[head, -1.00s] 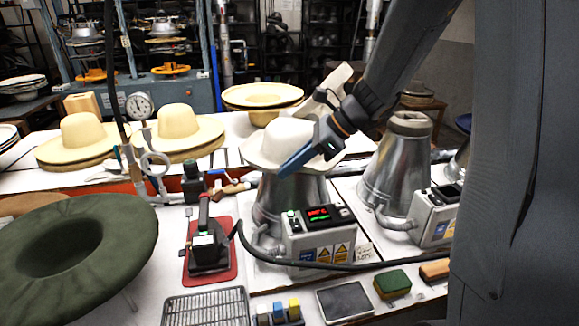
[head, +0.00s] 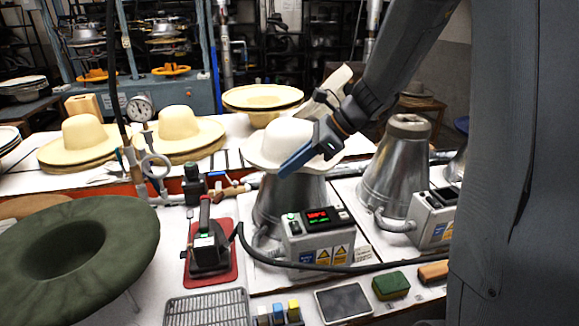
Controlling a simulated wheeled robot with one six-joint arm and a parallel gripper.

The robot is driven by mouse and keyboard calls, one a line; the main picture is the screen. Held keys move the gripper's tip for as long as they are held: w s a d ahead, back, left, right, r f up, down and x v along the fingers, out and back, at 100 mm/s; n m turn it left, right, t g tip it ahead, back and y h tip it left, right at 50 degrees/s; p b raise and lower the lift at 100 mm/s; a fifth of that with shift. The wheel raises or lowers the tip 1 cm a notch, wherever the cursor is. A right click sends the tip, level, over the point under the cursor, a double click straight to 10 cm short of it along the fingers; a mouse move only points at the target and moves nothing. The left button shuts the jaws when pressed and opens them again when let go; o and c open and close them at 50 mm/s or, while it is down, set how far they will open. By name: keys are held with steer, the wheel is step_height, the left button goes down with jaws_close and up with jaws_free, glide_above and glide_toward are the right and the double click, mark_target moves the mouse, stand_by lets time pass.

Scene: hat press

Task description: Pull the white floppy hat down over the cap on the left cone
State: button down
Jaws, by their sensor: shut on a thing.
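The white floppy hat (head: 287,140) sits over the top of the left metal cone (head: 283,200), its brim spread around the cone's upper part. The cap under it is hidden by the hat. My gripper (head: 305,155) reaches in from the upper right and is shut on the hat's brim at the front right. A pale flap of the hat or another white piece rises behind the gripper; I cannot tell which.
A control box (head: 318,237) with a lit red display stands before the left cone. A second metal cone (head: 396,178) stands to the right. An iron (head: 206,245) rests on a red mat, left of the cone. A large green hat (head: 130,245) fills the lower left.

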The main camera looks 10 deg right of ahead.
steer(key=shift+f, duration=0.45)
stand_by(0.4)
steer(key=c, duration=1.8)
jaws_free()
steer(key=shift+o, duration=0.2)
steer(key=shift+d+r, duration=0.1)
steer(key=shift+s+d+r+p, duration=0.2)
steer(key=shift+d+r+p, duration=0.3)
steer(key=shift+r+p, duration=0.55)
steer(key=shift+s+d+r+p, duration=0.2)
steer(key=shift+d+r+p, duration=0.25)
steer(key=shift+r+p, duration=0.6)
steer(key=shift+s+d+r+p, duration=0.2)
steer(key=shift+d+r+p, duration=0.3)
steer(key=shift+r+p, duration=0.5)
steer(key=shift+f, duration=0.1)
